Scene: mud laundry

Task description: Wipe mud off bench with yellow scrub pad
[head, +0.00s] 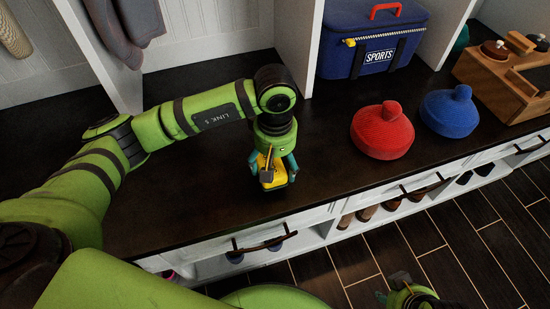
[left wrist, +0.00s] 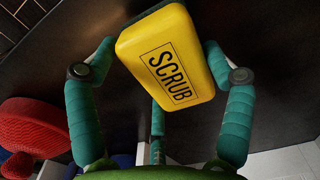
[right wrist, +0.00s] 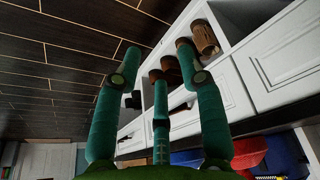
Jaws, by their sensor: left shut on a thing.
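The yellow scrub pad (head: 277,183) is held in my left gripper (head: 272,170) over the dark bench top (head: 190,205), near its front edge. In the left wrist view the pad (left wrist: 168,62), marked SCRUB, sits between the teal fingers. I cannot tell whether the pad touches the bench. I cannot make out any mud on the dark bench top; the left arm covers part of it. My right gripper (head: 408,297) is low in front of the bench, over the floor. In the right wrist view its fingers (right wrist: 158,58) are spread and empty.
A red (head: 382,132) and a blue (head: 450,111) rounded object stand on the bench to the right. A blue SPORTS bag (head: 371,42) and a wooden caddy (head: 505,75) are behind them. White dividers (head: 299,40) rise behind the arm. Drawers and shoe cubbies lie below.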

